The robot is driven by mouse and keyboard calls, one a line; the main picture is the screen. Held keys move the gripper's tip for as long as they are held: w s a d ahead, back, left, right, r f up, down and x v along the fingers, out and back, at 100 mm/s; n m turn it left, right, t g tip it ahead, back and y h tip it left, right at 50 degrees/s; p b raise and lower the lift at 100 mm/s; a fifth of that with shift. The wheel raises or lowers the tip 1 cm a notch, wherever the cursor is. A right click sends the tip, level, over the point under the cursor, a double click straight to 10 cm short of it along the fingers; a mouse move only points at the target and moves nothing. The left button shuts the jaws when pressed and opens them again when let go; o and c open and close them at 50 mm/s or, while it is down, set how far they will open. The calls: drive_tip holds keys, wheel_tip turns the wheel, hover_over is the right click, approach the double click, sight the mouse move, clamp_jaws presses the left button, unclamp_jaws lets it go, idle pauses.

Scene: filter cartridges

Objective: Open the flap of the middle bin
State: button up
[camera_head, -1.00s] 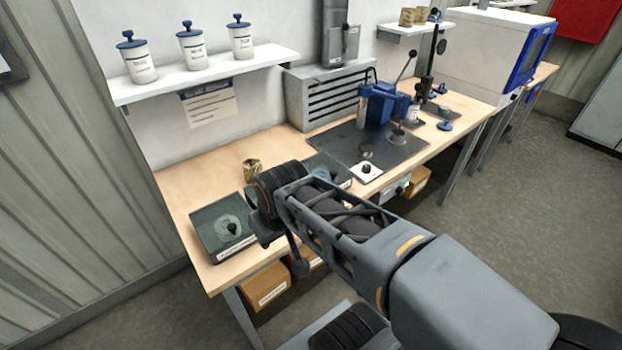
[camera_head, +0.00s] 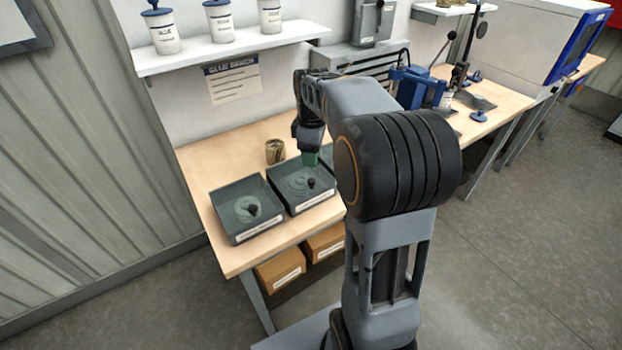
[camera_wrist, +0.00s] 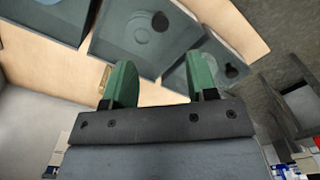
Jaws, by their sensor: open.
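The middle bin (camera_head: 291,209) is a dark grey tray with a see-through flap (camera_head: 290,186) that lies shut over it. A black knob (camera_head: 311,183) stands near the flap's front edge. Round discs show through the flap. My gripper (camera_head: 310,159) points down with green fingers above the back part of the middle bin and appears apart from it. In the wrist view the green fingers (camera_wrist: 155,85) are spread and nothing is between them. Bins with black knobs lie beyond the fingertips in that view.
The left bin (camera_head: 246,210) has a shut flap too. A third bin (camera_head: 327,153) is mostly hidden by my arm. A brass-coloured cartridge (camera_head: 275,151) stands behind the bins. A white shelf (camera_head: 230,48) with white canisters hangs above. The bench (camera_head: 195,160) is bare at the left back.

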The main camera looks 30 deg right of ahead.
sight(312, 180)
wheel_tip(312, 180, down, 9)
drive_tip(key=shift+f, duration=0.2)
idle(0.4)
clamp_jaws()
idle(0.3)
